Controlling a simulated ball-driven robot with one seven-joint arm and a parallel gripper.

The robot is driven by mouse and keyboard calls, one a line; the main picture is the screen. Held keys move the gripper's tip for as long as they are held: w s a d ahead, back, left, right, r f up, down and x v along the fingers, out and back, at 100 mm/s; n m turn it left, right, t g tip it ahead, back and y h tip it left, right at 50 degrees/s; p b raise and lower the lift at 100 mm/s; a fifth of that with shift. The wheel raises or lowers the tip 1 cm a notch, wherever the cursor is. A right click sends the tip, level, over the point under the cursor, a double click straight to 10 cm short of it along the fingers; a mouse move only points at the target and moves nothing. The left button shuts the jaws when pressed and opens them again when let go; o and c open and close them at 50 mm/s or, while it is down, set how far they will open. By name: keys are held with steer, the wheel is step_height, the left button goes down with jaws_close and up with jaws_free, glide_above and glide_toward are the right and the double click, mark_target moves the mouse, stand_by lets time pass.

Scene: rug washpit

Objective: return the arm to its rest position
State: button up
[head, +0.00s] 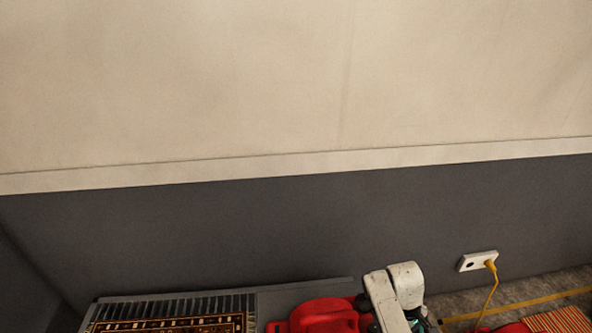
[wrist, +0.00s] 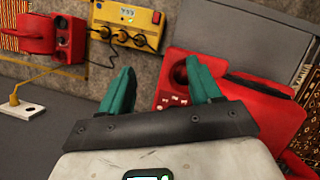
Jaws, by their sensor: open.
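My white arm (head: 396,290) reaches in at the bottom of the head view, right of centre, bent over the red machine. My gripper (wrist: 160,66) shows in the wrist view with its two teal fingers spread wide and nothing between them. In the head view only a small teal bit shows at the bottom edge. The right finger overlaps a red machine (wrist: 180,100) with a dark round part and buttons; I cannot tell whether they touch. That red machine also shows in the head view (head: 325,316), left of my arm.
A white socket (head: 478,260) with a yellow cord is on the dark wall at right.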

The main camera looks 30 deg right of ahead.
steer(key=s+a+r+t, duration=0.2)
steer(key=a+r, duration=0.4)
steer(key=a, duration=0.3)
steer(key=s+a+r+t, duration=0.3)
steer(key=s+a+r, duration=0.2)
steer(key=a, duration=0.4)
steer(key=shift+s+a+r, duration=0.15)
steer(key=shift+a+r, duration=0.15)
steer(key=shift+r, duration=0.6)
